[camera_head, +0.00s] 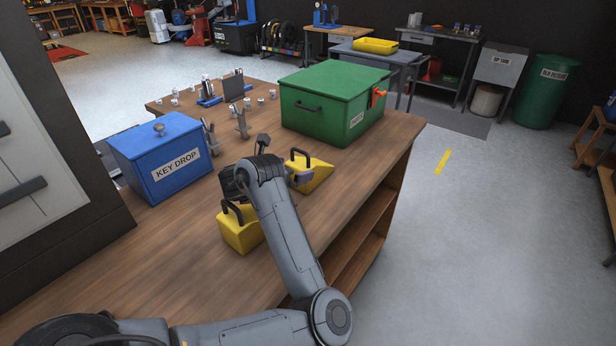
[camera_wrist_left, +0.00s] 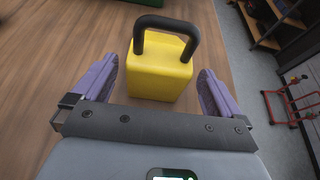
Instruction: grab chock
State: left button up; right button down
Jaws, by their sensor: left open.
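Two yellow wedge chocks with black handles are on the wooden workbench. The farther chock (camera_head: 318,175) is near the bench's right edge, and the nearer chock (camera_head: 240,236) is left of my forearm, partly hidden by it. My left gripper (camera_head: 296,178) is at the farther chock, with its fingers partly hidden behind the wrist. In the left wrist view, a yellow chock (camera_wrist_left: 160,75) with its handle up lies ahead of and between the spread purple fingers of my left gripper (camera_wrist_left: 158,88). The gripper is open, with nothing held. My right gripper is not in view.
A green box (camera_head: 335,95) stands behind the farther chock, and a blue key drop box (camera_head: 160,160) stands at the left. Small metal parts (camera_head: 240,120) stand between them. The workbench (camera_head: 345,205) has bare wood in front of the green box.

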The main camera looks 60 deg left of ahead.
aim_at(302, 167)
pick_arm(q)
jog(key=shift+b+x, duration=1.9)
jog(key=shift+b, duration=0.1)
jog(key=shift+w+a+f+b, duration=0.2)
jog(key=shift+w+f+b, duration=0.05)
jog(key=shift+w+b, duration=0.3)
jog(key=shift+r, duration=0.1)
jog(key=c, duration=1.2)
